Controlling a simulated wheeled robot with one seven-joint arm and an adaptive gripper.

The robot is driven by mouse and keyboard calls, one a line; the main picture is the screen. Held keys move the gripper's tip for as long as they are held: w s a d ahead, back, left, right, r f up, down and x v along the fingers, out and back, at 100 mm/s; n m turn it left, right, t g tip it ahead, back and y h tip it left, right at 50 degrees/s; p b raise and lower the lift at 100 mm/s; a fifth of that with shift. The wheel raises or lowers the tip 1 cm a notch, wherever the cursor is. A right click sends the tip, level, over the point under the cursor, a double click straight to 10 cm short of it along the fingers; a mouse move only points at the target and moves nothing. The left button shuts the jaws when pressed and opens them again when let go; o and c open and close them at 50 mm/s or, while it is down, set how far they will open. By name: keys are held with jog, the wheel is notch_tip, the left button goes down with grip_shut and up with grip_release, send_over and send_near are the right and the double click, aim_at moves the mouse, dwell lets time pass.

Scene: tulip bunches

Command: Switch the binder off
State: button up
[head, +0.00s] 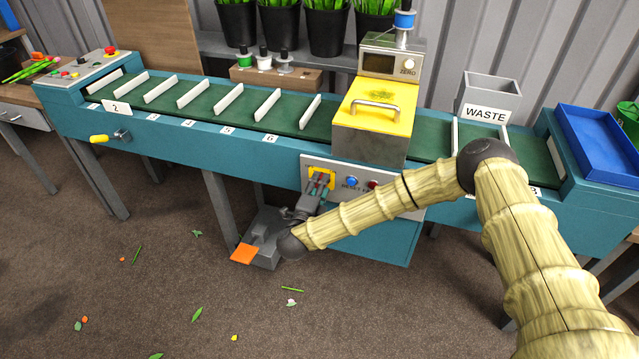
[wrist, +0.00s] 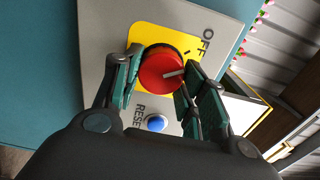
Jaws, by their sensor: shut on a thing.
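The binder (head: 372,140) is a steel box with a yellow top, standing on the green conveyor in the head view. On the grey control panel below it, a round red switch knob (wrist: 158,74) sits on a yellow plate (wrist: 148,36) in the wrist view. A pale pointer mark on the knob points right. The word OFF (wrist: 206,42) is printed at the plate's upper right. My gripper (wrist: 162,76) has one finger on each side of the knob and is shut on it. In the head view, my gripper (head: 320,184) hides the knob.
A blue RESET button (wrist: 156,123) is close beside the knob; it also shows in the head view (head: 351,182), with a red button (head: 373,185) to its right. A grey pedal (head: 265,240) with an orange plate stands on the floor below my gripper.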

jog(key=shift+r+n+p, duration=0.1)
jog(key=shift+n+p, duration=0.3)
jog(key=shift+n, duration=0.8)
jog(key=o, duration=1)
jog(key=shift+s+a, duration=0.1)
jog(key=shift+s, duration=0.05)
jog(key=shift+v, duration=5.85)
